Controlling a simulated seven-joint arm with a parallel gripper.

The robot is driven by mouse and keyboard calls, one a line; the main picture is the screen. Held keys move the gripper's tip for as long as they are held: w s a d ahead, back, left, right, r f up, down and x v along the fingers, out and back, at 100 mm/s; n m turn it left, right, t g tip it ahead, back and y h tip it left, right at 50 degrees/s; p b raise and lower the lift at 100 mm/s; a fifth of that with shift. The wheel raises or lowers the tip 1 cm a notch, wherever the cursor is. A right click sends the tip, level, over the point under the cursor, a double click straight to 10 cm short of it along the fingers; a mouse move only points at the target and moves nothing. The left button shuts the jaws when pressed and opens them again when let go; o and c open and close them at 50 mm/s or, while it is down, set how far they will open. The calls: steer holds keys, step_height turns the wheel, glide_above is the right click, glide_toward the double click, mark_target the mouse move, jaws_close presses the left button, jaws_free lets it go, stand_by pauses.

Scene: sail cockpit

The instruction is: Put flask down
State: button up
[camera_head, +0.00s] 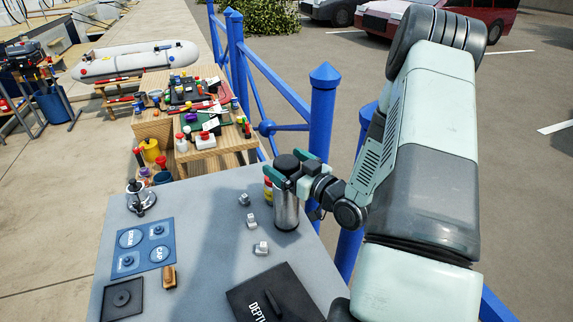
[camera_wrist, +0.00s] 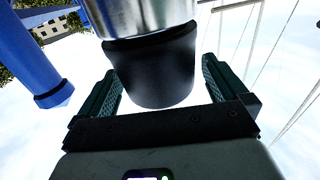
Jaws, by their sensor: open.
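The flask (camera_head: 286,212) is a silver metal cylinder with a black cap. It is upright at the right edge of the grey table (camera_head: 205,215) and appears to stand on it, though its base is partly hard to judge. My gripper (camera_head: 291,170) is open around the black cap, with one green finger on each side. In the wrist view, the flask's black cap (camera_wrist: 152,75) lies between the spread fingers of my gripper (camera_wrist: 163,72). Gaps show on both sides of the cap, wider on the right.
A red-and-yellow container (camera_head: 268,190) stands close beside the flask. Small metal blocks (camera_head: 261,248), a blue panel (camera_head: 144,247), a black "DEPTH" case (camera_head: 275,297) and a metal fitting (camera_head: 140,200) sit on the table. A blue railing (camera_head: 322,115) runs just behind the flask.

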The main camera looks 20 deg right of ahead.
steer(key=v, duration=1.1)
steer(key=shift+s, duration=0.3)
steer(key=shift+w+d, duration=0.1)
steer(key=shift+d, duration=0.05)
steer(key=w+d+r+n+g+h, duration=0.3)
steer(key=w+d+r+h, duration=0.2)
steer(key=w+r, duration=0.25)
steer(key=a+r+m+g+h, duration=0.35)
steer(key=a+r, duration=0.25)
steer(key=r, duration=0.6)
steer(key=s+a+r+m+g, duration=0.2)
steer(key=s+a+r, duration=0.5)
steer(key=s+a, duration=0.45)
steer(key=s+a+f+m+g+y, duration=0.1)
steer(key=s+a+g, duration=0.1)
steer(key=s, duration=0.9)
steer(key=shift+f, duration=0.3)
steer(key=shift+s+a+m, duration=0.1)
steer(key=shift+a+m, duration=0.05)
steer(key=shift+m, duration=0.1)
